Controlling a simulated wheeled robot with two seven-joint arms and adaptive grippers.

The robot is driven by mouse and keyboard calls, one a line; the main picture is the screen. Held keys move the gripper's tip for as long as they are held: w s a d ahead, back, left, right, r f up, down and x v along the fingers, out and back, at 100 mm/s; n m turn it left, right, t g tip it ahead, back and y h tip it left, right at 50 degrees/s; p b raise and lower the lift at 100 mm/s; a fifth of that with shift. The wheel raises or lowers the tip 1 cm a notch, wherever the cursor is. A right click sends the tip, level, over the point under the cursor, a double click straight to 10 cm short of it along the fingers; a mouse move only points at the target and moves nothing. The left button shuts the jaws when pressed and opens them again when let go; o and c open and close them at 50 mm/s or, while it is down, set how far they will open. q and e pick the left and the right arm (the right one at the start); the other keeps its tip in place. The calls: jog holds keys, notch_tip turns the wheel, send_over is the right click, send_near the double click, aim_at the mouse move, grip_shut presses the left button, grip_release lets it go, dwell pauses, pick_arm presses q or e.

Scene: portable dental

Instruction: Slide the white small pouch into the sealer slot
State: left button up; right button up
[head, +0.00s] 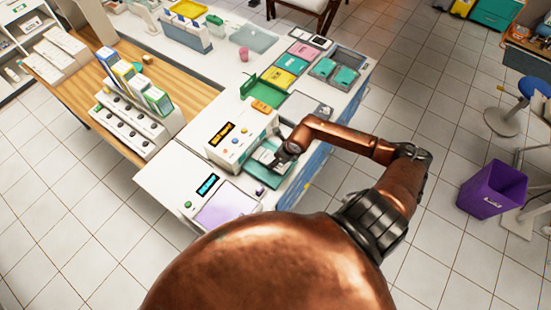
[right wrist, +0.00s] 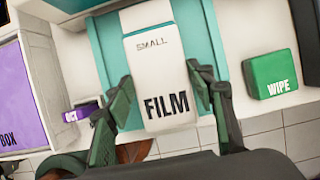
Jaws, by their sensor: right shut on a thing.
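The white small pouch (right wrist: 162,85), printed SMALL and FILM, lies between the fingers of my right gripper (right wrist: 162,100) in the right wrist view. The fingers are closed in at its two sides. In the head view, my right gripper (head: 283,153) is at the front of the white sealer (head: 238,138), which has a lit display and buttons. The pouch's far end reaches over a teal surface (right wrist: 110,42) toward a white part at the top of the wrist view. I cannot tell how far it is in the slot. My left gripper is not in view.
A device with a purple pad (head: 226,206) stands beside the sealer; a purple box (right wrist: 20,95) shows left in the wrist view. A green WIPE box (right wrist: 270,75) sits to the pouch's right. Trays and coloured packs line the bench beyond. A purple bin (head: 492,190) stands on the floor.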

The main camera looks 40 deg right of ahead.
aim_at(267, 156)
jog(key=shift+f+b, duration=0.35)
jog(key=shift+f, duration=0.4)
jog(key=shift+w+f, duration=0.1)
jog(key=shift+w, duration=0.1)
jog(key=shift+w+a+b, duration=0.3)
jog(key=shift+w+b, duration=0.3)
jog(key=shift+w, duration=0.4)
jog(key=shift+w+a+b, duration=0.3)
jog(key=shift+w+b, duration=0.25)
jog(key=shift+w, duration=0.4)
jog(key=o, duration=1.3)
jog(key=shift+c, duration=0.2)
